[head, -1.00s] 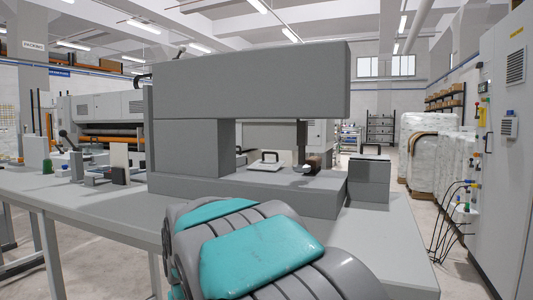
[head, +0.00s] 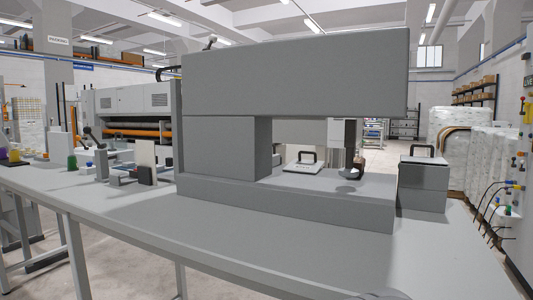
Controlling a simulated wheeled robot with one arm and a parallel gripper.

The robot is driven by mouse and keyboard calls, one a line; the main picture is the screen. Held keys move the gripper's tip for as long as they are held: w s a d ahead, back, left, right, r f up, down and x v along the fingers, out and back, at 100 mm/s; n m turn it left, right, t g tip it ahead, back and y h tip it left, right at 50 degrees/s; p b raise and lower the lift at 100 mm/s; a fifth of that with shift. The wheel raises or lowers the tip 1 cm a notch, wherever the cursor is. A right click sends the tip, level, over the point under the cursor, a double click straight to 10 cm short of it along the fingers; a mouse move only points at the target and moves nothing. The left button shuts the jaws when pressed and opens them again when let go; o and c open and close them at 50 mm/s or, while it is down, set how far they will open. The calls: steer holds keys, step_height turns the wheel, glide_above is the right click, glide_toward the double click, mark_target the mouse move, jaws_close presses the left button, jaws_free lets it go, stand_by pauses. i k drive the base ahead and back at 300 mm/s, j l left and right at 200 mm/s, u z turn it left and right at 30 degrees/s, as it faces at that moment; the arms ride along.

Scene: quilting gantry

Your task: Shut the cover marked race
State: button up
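A large grey machine (head: 290,85) stands on the bench, with an arm over a low bed. A light flat plate with a black handle (head: 304,163) lies on the bed under the arm. A grey box (head: 423,185) stands at the right end of the bed, with a light top and a black handle (head: 424,151) on it. No "race" marking is readable, so I cannot tell which of these is the cover. A dark upright part (head: 352,140) hangs under the machine's arm, near the plate. My gripper is not in view.
The grey bench top (head: 240,250) is clear in front of the machine. Small fixtures and a white upright panel (head: 145,155) stand on it to the left. Cables (head: 490,215) hang at the right, near wrapped white stacks (head: 455,140).

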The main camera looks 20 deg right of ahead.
mark_target(309, 167)
steer(key=i+j+z, duration=0.1)
steer(key=z, duration=0.25)
steer(key=j+z, duration=0.3)
steer(key=i+l, duration=0.05)
